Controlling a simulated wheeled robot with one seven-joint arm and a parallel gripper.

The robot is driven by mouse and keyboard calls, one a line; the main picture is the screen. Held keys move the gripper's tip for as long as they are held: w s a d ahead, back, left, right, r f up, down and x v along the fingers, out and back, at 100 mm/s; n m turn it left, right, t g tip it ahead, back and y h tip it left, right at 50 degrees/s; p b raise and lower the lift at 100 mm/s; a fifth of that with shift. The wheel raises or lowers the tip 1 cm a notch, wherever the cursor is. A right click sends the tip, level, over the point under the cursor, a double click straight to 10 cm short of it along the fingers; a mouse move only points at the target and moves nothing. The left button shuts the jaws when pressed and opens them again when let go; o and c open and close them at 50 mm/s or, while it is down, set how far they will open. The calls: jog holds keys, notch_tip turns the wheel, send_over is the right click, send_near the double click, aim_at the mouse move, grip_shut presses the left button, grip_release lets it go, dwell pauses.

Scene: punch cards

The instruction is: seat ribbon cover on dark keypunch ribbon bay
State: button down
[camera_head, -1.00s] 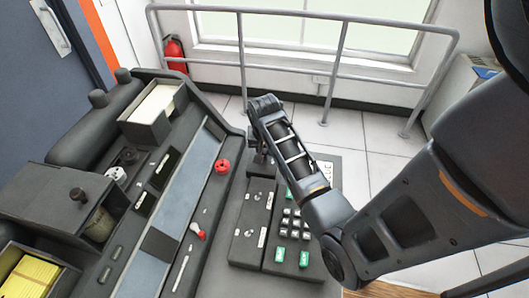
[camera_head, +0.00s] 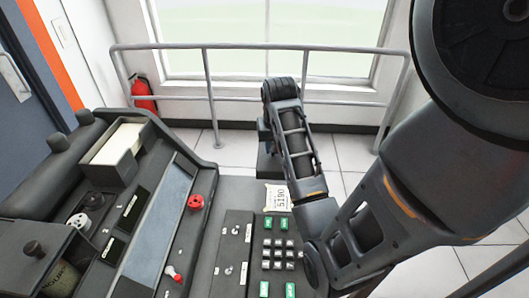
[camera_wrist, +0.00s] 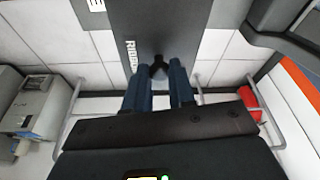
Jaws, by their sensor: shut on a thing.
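My gripper (camera_wrist: 158,76) shows in the wrist view with its two blue fingers closed around a small dark knob on a grey plate. The plate is the ribbon cover (camera_wrist: 172,22), with partly hidden white lettering that starts "RIBB". In the head view my wrist hides the fingers, and a dark piece of the cover (camera_head: 268,162) shows left of it, beyond the keypunch's far edge. The dark keypunch (camera_head: 205,240) stands at the left and front. A white spool (camera_head: 78,220) and a dark spool (camera_head: 94,199) sit on its left part, probably at the ribbon bay.
A card hopper (camera_head: 115,155) with pale cards rises at the keypunch's back left. A red knob (camera_head: 196,202) and a keypad (camera_head: 278,254) are on its deck. A metal railing (camera_head: 240,102), a red extinguisher (camera_head: 143,95) and a window stand behind. Tiled floor beyond the keypunch is clear.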

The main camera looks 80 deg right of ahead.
jog(key=shift+r+p, duration=0.85)
jog(key=shift+p, duration=0.05)
jog(key=shift+r, duration=0.65)
